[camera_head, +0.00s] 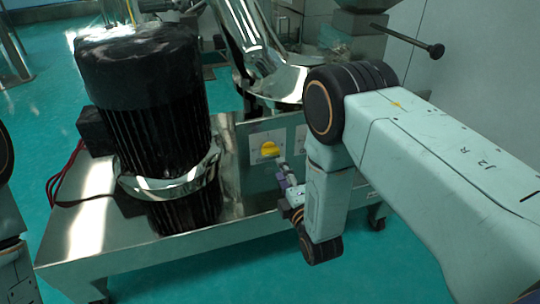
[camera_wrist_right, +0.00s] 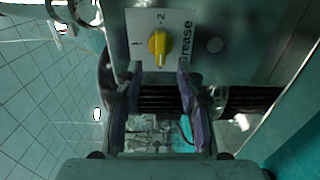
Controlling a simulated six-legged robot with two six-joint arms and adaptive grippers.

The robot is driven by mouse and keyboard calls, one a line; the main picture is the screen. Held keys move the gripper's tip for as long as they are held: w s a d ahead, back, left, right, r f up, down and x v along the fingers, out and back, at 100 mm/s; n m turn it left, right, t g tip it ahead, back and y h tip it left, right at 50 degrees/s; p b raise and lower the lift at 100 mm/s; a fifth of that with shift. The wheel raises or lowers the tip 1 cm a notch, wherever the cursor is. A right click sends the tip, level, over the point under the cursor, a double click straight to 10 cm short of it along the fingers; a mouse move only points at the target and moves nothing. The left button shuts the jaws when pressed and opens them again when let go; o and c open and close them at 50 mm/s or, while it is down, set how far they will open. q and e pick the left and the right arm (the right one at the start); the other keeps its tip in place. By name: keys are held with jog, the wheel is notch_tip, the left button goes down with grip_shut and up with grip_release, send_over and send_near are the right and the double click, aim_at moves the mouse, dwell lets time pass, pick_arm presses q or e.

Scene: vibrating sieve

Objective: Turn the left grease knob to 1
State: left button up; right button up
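A yellow grease knob (camera_head: 269,149) sits on a white plate on the side of the machine's metal box. In the right wrist view the same knob (camera_wrist_right: 159,44) shows near the top, on a plate (camera_wrist_right: 180,22) marked 1, 2 and Grease. Its raised grip runs roughly up and down in that picture. My right gripper (camera_head: 287,178) is close to the panel, below and right of the knob. In the wrist view its two fingers (camera_wrist_right: 159,76) are apart and empty, with the knob beyond their tips. My left gripper is out of view.
A large black motor (camera_head: 145,90) stands left of the panel on a shiny metal base (camera_head: 100,240). A second plate (camera_head: 300,137) is partly hidden behind my right arm. A rod with a black knob (camera_head: 435,50) sticks out at upper right. Green floor is free in front.

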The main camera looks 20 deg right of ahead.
aim_at(272, 154)
jog(key=w+b, duration=0.2)
jog(key=w, duration=0.4)
jog(key=shift+w+f+b, duration=0.15)
jog(key=shift+w+b, duration=0.1)
jog(key=shift+b, duration=0.1)
jog(key=shift+w+a, duration=0.2)
jog(key=shift+w, duration=0.45)
jog(key=shift+c, duration=0.5)
grip_shut()
